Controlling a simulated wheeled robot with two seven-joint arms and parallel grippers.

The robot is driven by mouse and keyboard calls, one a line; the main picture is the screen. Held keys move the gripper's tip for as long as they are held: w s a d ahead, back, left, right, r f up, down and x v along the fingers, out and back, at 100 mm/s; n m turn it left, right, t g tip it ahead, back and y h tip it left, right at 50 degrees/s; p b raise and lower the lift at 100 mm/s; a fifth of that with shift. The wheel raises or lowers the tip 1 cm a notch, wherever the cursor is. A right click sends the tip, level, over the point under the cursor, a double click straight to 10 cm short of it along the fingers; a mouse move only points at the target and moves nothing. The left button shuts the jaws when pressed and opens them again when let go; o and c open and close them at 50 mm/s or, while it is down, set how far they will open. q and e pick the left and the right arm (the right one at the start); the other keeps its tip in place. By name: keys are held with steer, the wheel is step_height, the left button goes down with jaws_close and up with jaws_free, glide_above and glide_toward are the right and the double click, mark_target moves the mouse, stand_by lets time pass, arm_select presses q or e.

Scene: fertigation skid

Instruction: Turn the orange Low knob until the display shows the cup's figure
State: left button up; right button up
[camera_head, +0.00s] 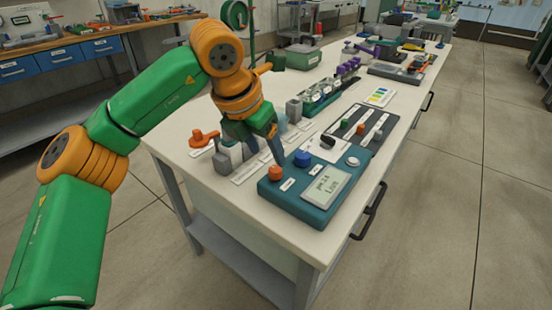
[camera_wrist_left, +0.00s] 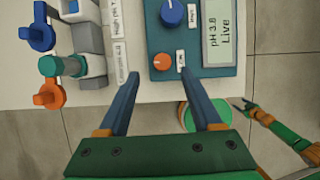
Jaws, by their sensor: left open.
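The orange Low knob (camera_head: 275,173) sits on the near left corner of a teal control box (camera_head: 290,202). It also shows in the left wrist view (camera_wrist_left: 163,61). The box's display (camera_head: 326,187) shows what reads as "pH 3.8 Live", clearer in the left wrist view (camera_wrist_left: 219,31). My left gripper (camera_head: 276,155) is open, pointing down just above the knob. In the left wrist view its fingertips (camera_wrist_left: 162,88) lie apart to either side of the knob's line, and it holds nothing. A small card beside the box reads about "4.0" (camera_wrist_left: 121,62). I cannot make out a cup.
A blue knob (camera_head: 302,158) and a white button (camera_head: 353,161) are on the box. Orange (camera_head: 204,138) and blue (camera_wrist_left: 37,32) valve handles and grey blocks stand at left. What looks like my right arm shows small in the left wrist view (camera_wrist_left: 275,127).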

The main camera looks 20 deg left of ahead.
mark_target(275, 169)
arm_select(q)
steer(key=x, duration=0.5)
steer(key=shift+d+f, duration=0.2)
steer(key=shift+f, duration=0.1)
jaws_close()
steer(key=m+p, duration=0.1)
steer(key=m, duration=0.1)
steer(key=m+g+h+p, duration=0.1)
steer(key=m+p, duration=0.1)
steer(key=shift+a+r, duration=0.1)
steer(key=shift+r, duration=0.15)
steer(key=m+h+p, duration=0.1)
steer(key=m+p, duration=0.1)
steer(key=shift+w+m+g, duration=0.1)
steer(key=shift+m+g, duration=0.2)
steer(key=shift+f+m+h+p, duration=0.2)
steer(key=shift+m+h+p, duration=0.1)
steer(key=shift+m+p, duration=0.4)
